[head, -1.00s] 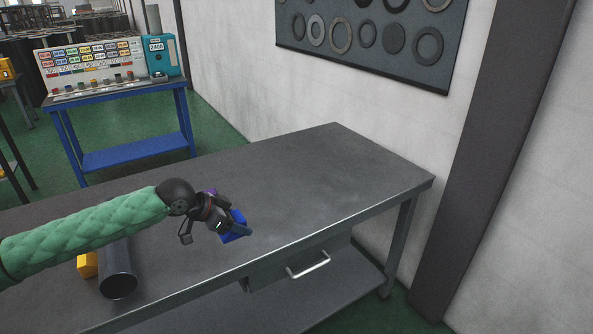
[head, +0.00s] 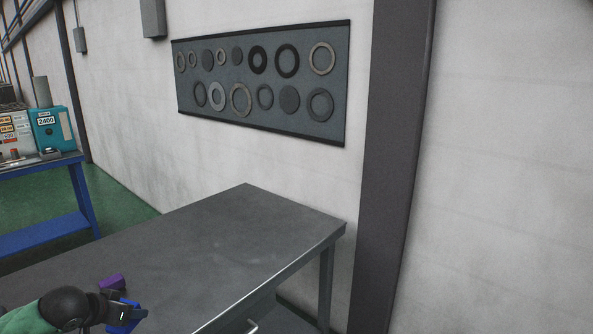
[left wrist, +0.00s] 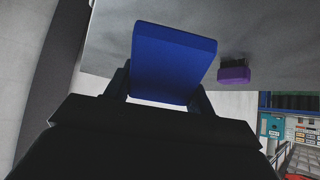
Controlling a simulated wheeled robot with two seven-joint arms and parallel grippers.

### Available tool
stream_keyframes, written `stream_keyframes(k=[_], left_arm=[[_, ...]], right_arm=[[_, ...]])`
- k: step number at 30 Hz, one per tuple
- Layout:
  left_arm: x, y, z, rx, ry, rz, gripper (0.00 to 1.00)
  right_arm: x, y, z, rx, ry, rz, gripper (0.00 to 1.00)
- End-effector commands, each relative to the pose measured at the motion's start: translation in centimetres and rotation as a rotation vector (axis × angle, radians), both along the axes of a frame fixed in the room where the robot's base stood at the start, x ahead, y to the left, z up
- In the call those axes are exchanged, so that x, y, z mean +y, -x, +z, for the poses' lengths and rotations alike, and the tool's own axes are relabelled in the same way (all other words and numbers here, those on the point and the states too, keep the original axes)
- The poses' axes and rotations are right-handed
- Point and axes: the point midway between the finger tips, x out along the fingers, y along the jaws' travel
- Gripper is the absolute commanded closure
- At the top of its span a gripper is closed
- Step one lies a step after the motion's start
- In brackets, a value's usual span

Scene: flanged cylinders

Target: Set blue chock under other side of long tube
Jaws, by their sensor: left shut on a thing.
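The blue chock (left wrist: 172,62) is between the fingers of my left gripper (left wrist: 160,95), which is shut on it, in the left wrist view. In the head view the blue chock (head: 122,318) shows at the lower left, with my left gripper (head: 124,312) around it, over the grey table. The table hides nothing of it, but the gripper covers part. The long tube is outside both current views. My right gripper is not in view.
The table's right part is bare. A wall and a dark pillar (head: 388,170) stand beyond it.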

Motion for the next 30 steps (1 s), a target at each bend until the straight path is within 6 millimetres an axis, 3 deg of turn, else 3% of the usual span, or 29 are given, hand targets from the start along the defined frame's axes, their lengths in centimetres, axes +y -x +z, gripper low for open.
stream_keyframes(k=[8,17,30], left_arm=[[-1.7,-0.3,-1.2,-0.001,0.005,0.119,0.72],[-5.2,-0.1,-2.9,0.000,0.006,0.212,0.72],[-13.2,1.2,-5.6,0.001,0.007,0.245,0.72]], right_arm=[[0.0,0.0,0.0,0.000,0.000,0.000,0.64],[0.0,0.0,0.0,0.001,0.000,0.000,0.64],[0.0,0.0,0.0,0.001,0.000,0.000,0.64]])
